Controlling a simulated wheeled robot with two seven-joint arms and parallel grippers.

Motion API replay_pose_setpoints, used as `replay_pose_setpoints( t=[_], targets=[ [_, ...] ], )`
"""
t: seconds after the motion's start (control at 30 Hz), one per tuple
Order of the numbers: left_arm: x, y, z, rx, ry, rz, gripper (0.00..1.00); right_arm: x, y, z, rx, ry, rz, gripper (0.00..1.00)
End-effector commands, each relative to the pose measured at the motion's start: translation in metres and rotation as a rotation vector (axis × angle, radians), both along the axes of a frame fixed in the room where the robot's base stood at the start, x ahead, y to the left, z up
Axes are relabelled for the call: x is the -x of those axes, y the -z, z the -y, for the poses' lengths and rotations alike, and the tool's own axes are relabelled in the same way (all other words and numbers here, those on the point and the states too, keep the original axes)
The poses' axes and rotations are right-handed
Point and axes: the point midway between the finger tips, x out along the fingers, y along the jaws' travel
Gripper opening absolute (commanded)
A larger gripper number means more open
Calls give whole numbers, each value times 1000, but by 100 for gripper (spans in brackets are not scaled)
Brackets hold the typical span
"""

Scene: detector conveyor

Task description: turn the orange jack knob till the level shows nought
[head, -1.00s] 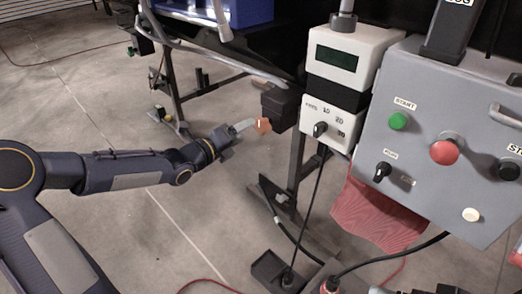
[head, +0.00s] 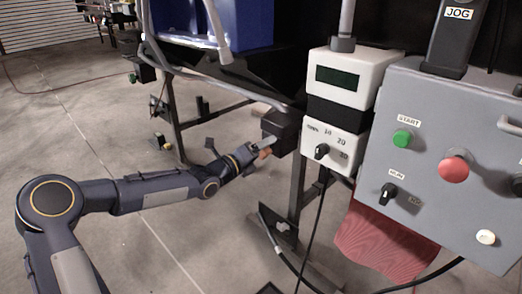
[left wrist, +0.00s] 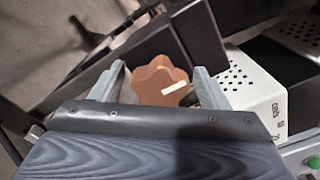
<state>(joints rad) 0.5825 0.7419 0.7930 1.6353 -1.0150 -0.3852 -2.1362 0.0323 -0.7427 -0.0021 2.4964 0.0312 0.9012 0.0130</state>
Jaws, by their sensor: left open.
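The orange jack knob (left wrist: 160,82) is a lobed knob with a pale mark on its face. In the left wrist view it sits between the two open fingers of my left gripper (left wrist: 158,85), with a gap visible on its left side; contact on the right is unclear. In the head view the knob (head: 265,153) shows as a small orange patch at the tip of my left gripper (head: 262,147), beside a black block. The level is not recognisable in either view. My right gripper is out of view.
A white box with a dark display (head: 338,76) and a black selector dial (head: 321,151) stands right of the knob. A grey control panel (head: 430,130) with green and red buttons is farther right. A red cloth (head: 385,243) hangs below. A blue bin (head: 255,22) is above.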

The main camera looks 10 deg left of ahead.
Motion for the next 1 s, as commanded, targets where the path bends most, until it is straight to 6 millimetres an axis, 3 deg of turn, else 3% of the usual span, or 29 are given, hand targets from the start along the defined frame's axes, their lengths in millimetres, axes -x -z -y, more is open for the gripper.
replay_pose_setpoints(
  t=[0.07, 0.4, 0.73, 1.0],
  targets=[
    [0, 0, 0, 0, 0, 0, 69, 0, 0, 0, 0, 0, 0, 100],
    [0, 0, 0, 1, 0, -1, 24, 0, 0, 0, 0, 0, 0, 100],
    [0, 0, 0, 38, 0, -27, 24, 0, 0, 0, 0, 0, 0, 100],
    [0, 1, 0, 180, 1, -120, 24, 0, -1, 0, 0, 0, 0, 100]
  ],
)
